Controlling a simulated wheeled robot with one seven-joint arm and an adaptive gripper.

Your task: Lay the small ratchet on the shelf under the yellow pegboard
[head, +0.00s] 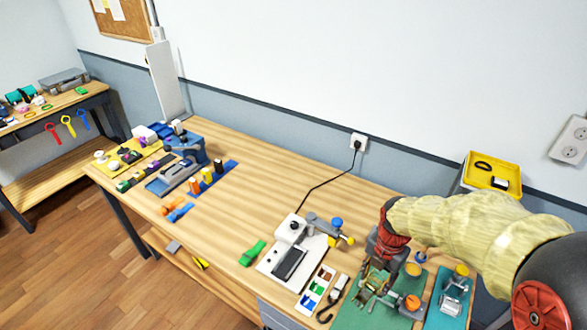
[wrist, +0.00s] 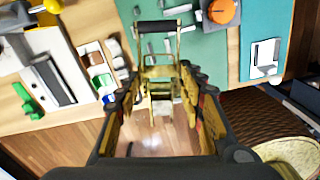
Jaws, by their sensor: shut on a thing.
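My gripper (head: 380,262) is over the green mat at the right end of the long workbench. In the wrist view my gripper (wrist: 157,88) is shut on the small ratchet (wrist: 160,70), a brassy metal frame with a dark roller-like grip at its far end. In the head view the ratchet (head: 373,280) is partly hidden by my gripper, and I cannot tell whether it touches the mat. I cannot make out a yellow pegboard or the shelf under it in either view.
The green mat (head: 352,316) holds an orange knob (head: 412,302) and metal parts. A teal mat (head: 440,318) lies to its right. A white device (head: 290,262) and a colored-block tray (head: 318,288) stand left. A yellow tray (head: 492,176) is behind. The bench's middle is mostly clear.

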